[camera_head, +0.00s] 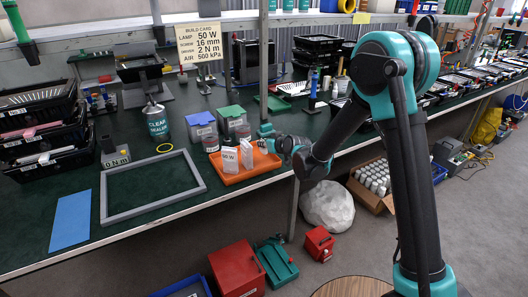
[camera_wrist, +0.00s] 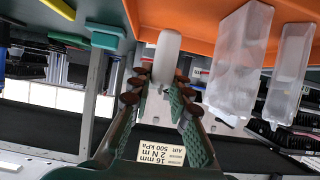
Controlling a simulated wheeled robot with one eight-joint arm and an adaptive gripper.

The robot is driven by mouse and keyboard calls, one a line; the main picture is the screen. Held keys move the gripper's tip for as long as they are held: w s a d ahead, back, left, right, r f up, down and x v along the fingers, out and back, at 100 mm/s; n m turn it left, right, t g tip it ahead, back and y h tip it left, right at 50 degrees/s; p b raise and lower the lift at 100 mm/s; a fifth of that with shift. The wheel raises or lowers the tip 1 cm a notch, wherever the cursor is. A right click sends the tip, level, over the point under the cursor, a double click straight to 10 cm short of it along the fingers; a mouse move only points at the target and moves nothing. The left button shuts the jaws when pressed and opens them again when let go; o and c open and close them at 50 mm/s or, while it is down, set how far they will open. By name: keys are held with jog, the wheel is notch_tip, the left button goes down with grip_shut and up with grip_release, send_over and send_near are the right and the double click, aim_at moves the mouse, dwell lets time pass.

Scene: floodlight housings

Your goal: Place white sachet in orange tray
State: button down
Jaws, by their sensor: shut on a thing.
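The orange tray (camera_head: 262,170) lies on the green bench, and its surface also fills the top of the wrist view (camera_wrist: 215,12). Two pale translucent pouches stand in it: one marked 50 W (camera_head: 229,161) and another beside it (camera_head: 246,154). They also show in the wrist view, a nearer one (camera_wrist: 238,62) and one to its right (camera_wrist: 289,75). My gripper (camera_head: 266,136) is over the tray's back right part. In the wrist view my gripper (camera_wrist: 163,85) is shut on a small white sachet (camera_wrist: 167,48), close to the tray; contact with it cannot be told.
A grey frame (camera_head: 152,211), a blue sheet (camera_head: 71,219) and a sealer can (camera_head: 157,121) are to the left.

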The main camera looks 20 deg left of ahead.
aim_at(266, 151)
jog(key=shift+f, duration=2)
jog(key=shift+f, duration=0.1)
jog(key=c, duration=1.4)
grip_release()
